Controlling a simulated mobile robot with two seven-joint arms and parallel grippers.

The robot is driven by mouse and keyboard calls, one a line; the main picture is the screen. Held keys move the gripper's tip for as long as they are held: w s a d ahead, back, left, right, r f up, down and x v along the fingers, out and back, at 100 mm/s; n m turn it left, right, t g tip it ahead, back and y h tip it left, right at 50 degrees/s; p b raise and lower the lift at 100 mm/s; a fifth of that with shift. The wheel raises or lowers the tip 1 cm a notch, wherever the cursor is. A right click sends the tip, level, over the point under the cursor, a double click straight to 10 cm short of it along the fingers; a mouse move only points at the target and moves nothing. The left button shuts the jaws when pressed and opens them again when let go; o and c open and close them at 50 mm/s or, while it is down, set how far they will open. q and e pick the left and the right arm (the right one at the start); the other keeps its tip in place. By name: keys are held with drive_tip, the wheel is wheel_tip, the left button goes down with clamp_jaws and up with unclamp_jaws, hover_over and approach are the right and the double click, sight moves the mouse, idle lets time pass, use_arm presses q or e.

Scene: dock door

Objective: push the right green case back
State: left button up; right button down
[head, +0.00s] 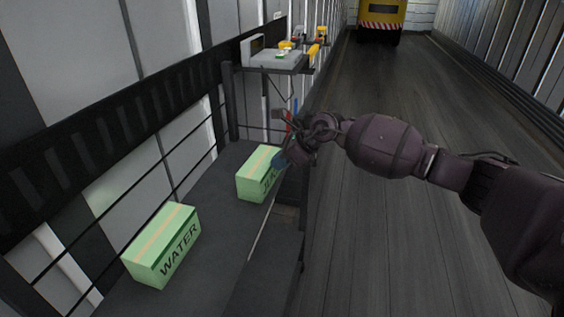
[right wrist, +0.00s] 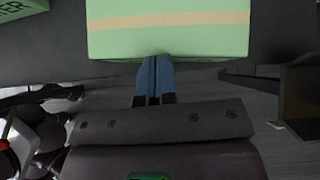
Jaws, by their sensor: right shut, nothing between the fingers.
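The right green case (head: 259,173) stands on a dark shelf (head: 205,218) near its outer edge, a tan stripe across its top. My right gripper (head: 280,160) is at the outer side of this case, its blue fingertips at the case's face and hiding part of its lettering. In the right wrist view the shut, empty fingers (right wrist: 154,62) meet the near edge of the green case (right wrist: 168,38); I cannot tell if they press on it. The left green case (head: 162,246), marked WATER, stands nearer on the same shelf. My left gripper is not in view.
A dark rail (head: 110,133) and thin bars run along the wall behind the shelf. A small grey bench (head: 275,60) with coloured items stands farther back. A yellow vehicle (head: 381,18) is at the far end. The floor (head: 375,230) to the right is clear.

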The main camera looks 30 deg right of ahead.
sight(257, 162)
drive_tip(key=w+a, duration=0.2)
drive_tip(key=w+a+b, duration=0.1)
drive_tip(key=w+a, duration=0.4)
drive_tip(key=shift+w+a+f, duration=0.25)
drive_tip(key=shift+w+a, duration=0.3)
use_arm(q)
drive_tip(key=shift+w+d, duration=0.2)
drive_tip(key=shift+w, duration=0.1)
use_arm(e)
drive_tip(key=shift+r, duration=0.1)
drive_tip(key=shift+s+d, duration=0.1)
drive_tip(key=shift+s+d, duration=0.15)
drive_tip(key=shift+d, duration=0.05)
drive_tip(key=s+d+r, duration=0.1)
drive_tip(key=s+d+r+p, duration=0.1)
drive_tip(key=s+d, duration=0.1)
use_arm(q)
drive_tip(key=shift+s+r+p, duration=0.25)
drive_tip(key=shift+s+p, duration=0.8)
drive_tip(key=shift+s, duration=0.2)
use_arm(e)
drive_tip(key=v, duration=0.8)
drive_tip(key=shift+s+f, duration=0.15)
drive_tip(key=shift+s, duration=0.05)
